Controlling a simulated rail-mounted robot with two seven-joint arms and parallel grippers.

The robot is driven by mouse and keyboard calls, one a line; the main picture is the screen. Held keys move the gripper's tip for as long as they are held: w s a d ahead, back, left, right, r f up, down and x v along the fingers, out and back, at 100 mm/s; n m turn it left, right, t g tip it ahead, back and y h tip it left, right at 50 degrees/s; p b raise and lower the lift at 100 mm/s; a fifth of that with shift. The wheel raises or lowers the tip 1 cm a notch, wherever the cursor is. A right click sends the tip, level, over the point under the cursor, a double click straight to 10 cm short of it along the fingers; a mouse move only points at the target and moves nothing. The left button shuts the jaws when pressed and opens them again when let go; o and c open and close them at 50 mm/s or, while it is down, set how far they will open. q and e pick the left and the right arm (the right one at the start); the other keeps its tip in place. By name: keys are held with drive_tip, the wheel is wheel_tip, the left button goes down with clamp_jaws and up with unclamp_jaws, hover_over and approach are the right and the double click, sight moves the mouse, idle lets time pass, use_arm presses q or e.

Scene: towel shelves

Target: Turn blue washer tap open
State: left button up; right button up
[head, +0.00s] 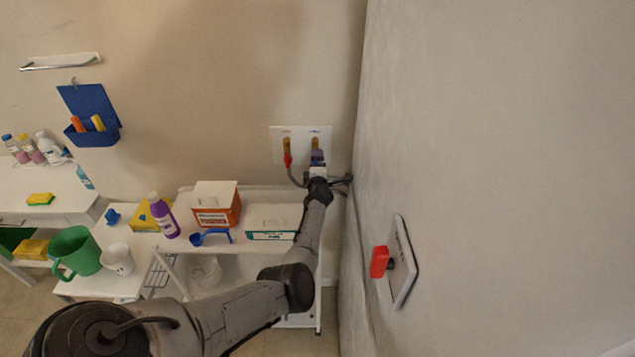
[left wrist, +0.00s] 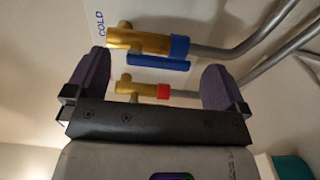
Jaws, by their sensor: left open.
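The blue washer tap is a brass valve with a blue collar and a flat blue lever (left wrist: 158,62), beside the word COLD in the left wrist view. In the head view its brass top (head: 315,143) shows on the white wall plate (head: 300,133), the rest mostly hidden by my left gripper (head: 318,162). In the left wrist view my left gripper (left wrist: 157,66) is open, a purple-grey finger to each side of the lever, with gaps between. I cannot tell how deep the lever sits between them. My right gripper is not in view.
A red-collared tap (head: 287,152) is close left of the blue one. Grey hoses (left wrist: 235,45) run from the taps. The side wall (head: 480,120) is close on the right, with a red-handled switch (head: 380,262). A shelf below holds boxes (head: 216,203) and a purple bottle (head: 163,215).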

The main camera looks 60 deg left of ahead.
use_arm(q)
drive_tip(key=p+v, duration=0.1)
drive_tip(key=v, duration=1.1)
drive_tip(key=shift+s, duration=0.15)
drive_tip(key=shift+d, duration=0.1)
